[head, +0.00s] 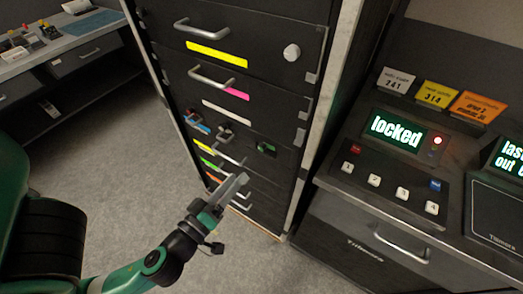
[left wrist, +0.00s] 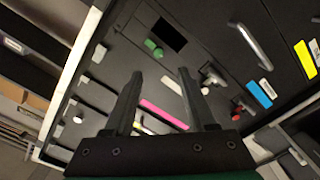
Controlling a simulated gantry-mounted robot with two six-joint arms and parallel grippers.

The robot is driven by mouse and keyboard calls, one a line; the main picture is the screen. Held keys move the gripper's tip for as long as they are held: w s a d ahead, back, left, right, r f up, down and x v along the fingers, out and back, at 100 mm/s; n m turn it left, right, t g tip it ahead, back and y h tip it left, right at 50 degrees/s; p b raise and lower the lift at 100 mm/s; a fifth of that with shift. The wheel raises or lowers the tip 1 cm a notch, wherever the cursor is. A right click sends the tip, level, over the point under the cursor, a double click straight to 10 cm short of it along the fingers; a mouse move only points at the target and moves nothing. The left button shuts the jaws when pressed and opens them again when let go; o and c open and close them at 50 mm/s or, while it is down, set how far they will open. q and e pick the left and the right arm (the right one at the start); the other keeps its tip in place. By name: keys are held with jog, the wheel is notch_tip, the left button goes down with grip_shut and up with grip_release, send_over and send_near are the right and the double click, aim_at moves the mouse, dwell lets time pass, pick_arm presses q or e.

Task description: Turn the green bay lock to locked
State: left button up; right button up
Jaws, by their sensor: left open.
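The green bay lock is a small green knob (head: 266,148) beside a dark slot on the black drawer cabinet's front in the head view. In the left wrist view the green knob (left wrist: 154,47) lies above and between my fingertips, beside a black rectangular opening (left wrist: 167,35). Its exact turn angle is too small to tell. My left gripper (head: 236,186) is in front of the cabinet, below and left of the knob in the head view. In the left wrist view its two fingers (left wrist: 160,76) are spread apart, with nothing between them and no contact with the knob.
A grey-handled latch (left wrist: 212,77) and a red knob (left wrist: 237,114) sit on the same cabinet front. Drawer handles (head: 210,79) stick out above. A keypad console (head: 390,175) at right has a display (head: 396,131) reading "locked". Grey carpet is clear at left.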

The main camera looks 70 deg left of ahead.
aim_at(260, 149)
pick_arm(q)
jog(key=p+x, duration=0.1)
jog(key=x, duration=0.2)
jog(key=p+x, duration=0.1)
jog(key=x, duration=0.3)
jog(key=p+x, duration=0.1)
jog(key=x, duration=0.3)
jog(key=shift+r, duration=0.4)
jog(key=shift+w+a+f, duration=0.1)
jog(key=shift+w+a, duration=0.2)
